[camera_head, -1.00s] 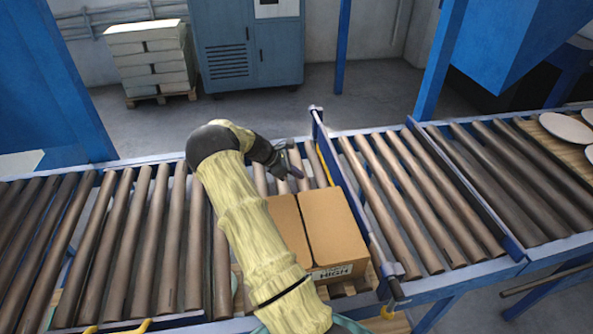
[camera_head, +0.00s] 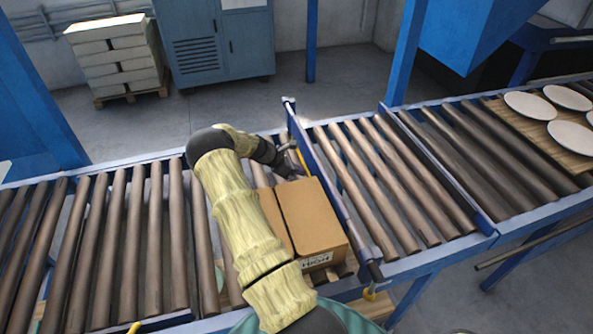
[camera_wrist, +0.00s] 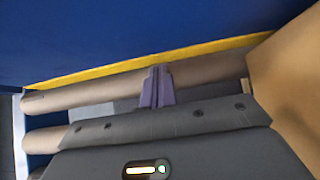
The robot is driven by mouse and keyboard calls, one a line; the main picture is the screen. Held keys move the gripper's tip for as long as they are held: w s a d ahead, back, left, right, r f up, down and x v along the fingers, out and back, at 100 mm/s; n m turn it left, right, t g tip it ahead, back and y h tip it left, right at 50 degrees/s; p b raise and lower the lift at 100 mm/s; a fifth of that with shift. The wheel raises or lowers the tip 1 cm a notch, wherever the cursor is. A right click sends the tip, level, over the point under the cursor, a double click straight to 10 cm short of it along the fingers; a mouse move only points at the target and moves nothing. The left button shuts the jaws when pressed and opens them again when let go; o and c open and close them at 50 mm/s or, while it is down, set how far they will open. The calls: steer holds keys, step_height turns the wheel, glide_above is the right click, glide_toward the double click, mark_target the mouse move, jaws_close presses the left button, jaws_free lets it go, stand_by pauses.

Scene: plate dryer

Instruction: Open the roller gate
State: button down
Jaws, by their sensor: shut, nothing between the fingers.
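The roller gate (camera_head: 335,185) is a blue bar standing across the roller conveyor, just right of the cardboard box (camera_head: 311,217). In the wrist view the gate (camera_wrist: 130,35) fills the top as a blue wall, with a yellow strip (camera_wrist: 120,70) along its lower edge. My gripper (camera_head: 302,172) is behind the box and close to the left side of the gate. In the wrist view my gripper (camera_wrist: 157,88) is shut and empty, its purple fingers pointing at the yellow strip. I cannot tell whether the fingertips touch it.
The box side (camera_wrist: 295,85) is close on the right in the wrist view. Rollers (camera_head: 390,180) right of the gate are clear. Further right, white plates (camera_head: 534,105) lie on a wooden board (camera_head: 508,116). A blue post (camera_head: 408,50) stands behind the conveyor.

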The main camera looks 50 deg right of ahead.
steer(key=shift+f, duration=0.1)
steer(key=shift+d+h+b, duration=0.1)
steer(key=shift+h+b, duration=0.3)
steer(key=shift+s+g, duration=0.1)
steer(key=shift+g, duration=0.2)
